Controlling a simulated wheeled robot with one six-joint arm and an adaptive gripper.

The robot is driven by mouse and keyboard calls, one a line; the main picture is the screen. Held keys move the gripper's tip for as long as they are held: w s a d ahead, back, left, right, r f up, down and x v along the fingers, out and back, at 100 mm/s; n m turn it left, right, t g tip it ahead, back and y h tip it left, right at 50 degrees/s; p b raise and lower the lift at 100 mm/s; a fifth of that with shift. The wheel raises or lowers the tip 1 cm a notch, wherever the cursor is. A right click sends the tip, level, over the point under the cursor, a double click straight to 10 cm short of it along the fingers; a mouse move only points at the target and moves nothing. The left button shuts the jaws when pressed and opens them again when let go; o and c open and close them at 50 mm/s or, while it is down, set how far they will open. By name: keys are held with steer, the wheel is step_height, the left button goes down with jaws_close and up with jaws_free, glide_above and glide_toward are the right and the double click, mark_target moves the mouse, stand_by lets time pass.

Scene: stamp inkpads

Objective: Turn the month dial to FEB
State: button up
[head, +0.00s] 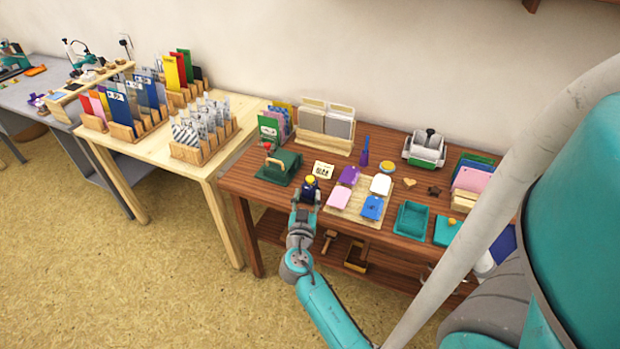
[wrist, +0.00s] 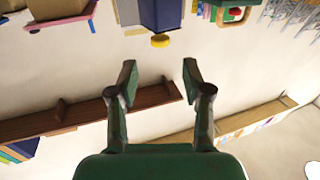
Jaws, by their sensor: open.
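A small dark blue device (head: 308,190) with a yellow round top (head: 310,179) stands near the front left edge of the brown table. I take it to carry the month dial, but no month lettering can be read. My gripper (head: 305,205) is at the device's front side. In the wrist view, my gripper (wrist: 158,72) is open with nothing between its fingers. The dark blue body (wrist: 161,14) and yellow part (wrist: 160,41) show beyond the fingertips, apart from them. Contact cannot be judged in the head view.
A cream card (head: 323,170) with dark marks stands behind the device. A green press (head: 279,167) is to its left. A wooden board (head: 366,213) with coloured pads lies close on the right. The brown table's front edge (head: 258,201) is near my arm.

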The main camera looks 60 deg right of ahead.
mark_target(309, 180)
steer(key=x, duration=0.8)
steer(key=shift+w+d, duration=0.1)
steer(key=shift+d, duration=0.1)
jaws_close()
